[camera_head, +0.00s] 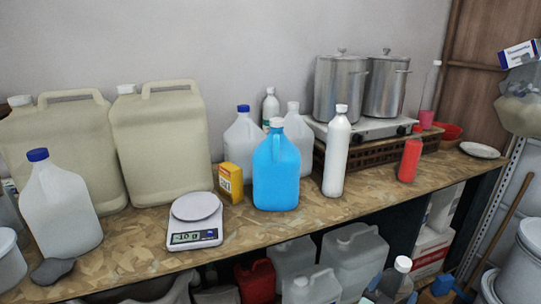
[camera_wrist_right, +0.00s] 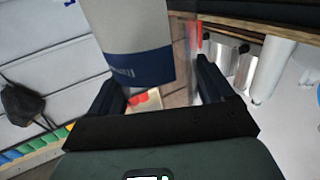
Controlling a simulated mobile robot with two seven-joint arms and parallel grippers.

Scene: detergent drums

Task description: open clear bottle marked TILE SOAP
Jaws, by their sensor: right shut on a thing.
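No TILE SOAP mark is readable in either view. Clear or whitish jugs on the bench include one with a blue cap (camera_head: 62,205) at the left and another with a blue cap (camera_head: 243,138) behind the blue jug. A blue jug (camera_head: 275,175) with a white cap stands upright at the front middle. In the right wrist view, my right gripper (camera_wrist_right: 165,88) has its dark fingers either side of a pale thing with a blue band (camera_wrist_right: 140,65), and is shut on it. The small print on the band is unreadable. I cannot make out my left gripper.
A scale (camera_head: 196,220) and a yellow box (camera_head: 231,182) stand near the blue jug. Two large beige canisters (camera_head: 160,150) are behind. A slim white bottle (camera_head: 337,155), a red bottle (camera_head: 410,157) and steel pots (camera_head: 340,88) are to the right. Bare bench (camera_head: 135,240) shows in front.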

